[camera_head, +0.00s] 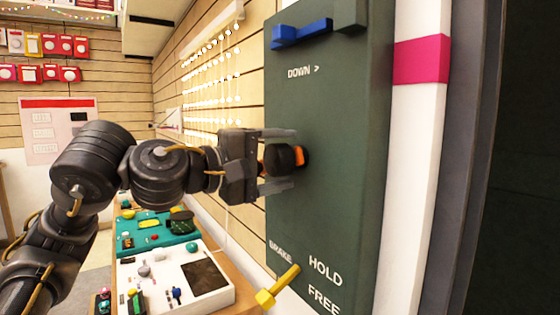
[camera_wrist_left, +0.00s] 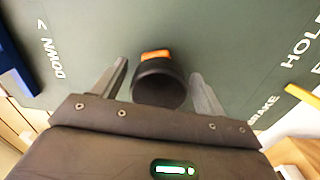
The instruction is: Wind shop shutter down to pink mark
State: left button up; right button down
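A dark green panel (camera_head: 335,120) stands in front of me, with a black knob (camera_head: 280,160) that has an orange mark. My left gripper (camera_head: 291,159) is open around the knob, one finger on each side. In the left wrist view, gaps show between the knob (camera_wrist_left: 160,85) and both fingers. A pink mark (camera_head: 421,60) crosses a white upright strip (camera_head: 408,180) right of the panel. A yellow brake lever (camera_head: 278,286) is low on the panel near the words HOLD and FREE. The shutter's lower edge cannot be made out. My right gripper is out of view.
A blue bar (camera_head: 301,33) sticks out at the panel's top, above "DOWN >". Below my left arm, a wooden counter (camera_head: 245,296) holds a white device (camera_head: 205,297) and a teal one (camera_head: 130,240). A dark area (camera_head: 530,150) lies at far right.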

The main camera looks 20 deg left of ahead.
pick_arm(q)
jog(key=v, duration=1)
jog(key=shift+s+a, duration=0.25)
jog(key=shift+s, duration=0.05)
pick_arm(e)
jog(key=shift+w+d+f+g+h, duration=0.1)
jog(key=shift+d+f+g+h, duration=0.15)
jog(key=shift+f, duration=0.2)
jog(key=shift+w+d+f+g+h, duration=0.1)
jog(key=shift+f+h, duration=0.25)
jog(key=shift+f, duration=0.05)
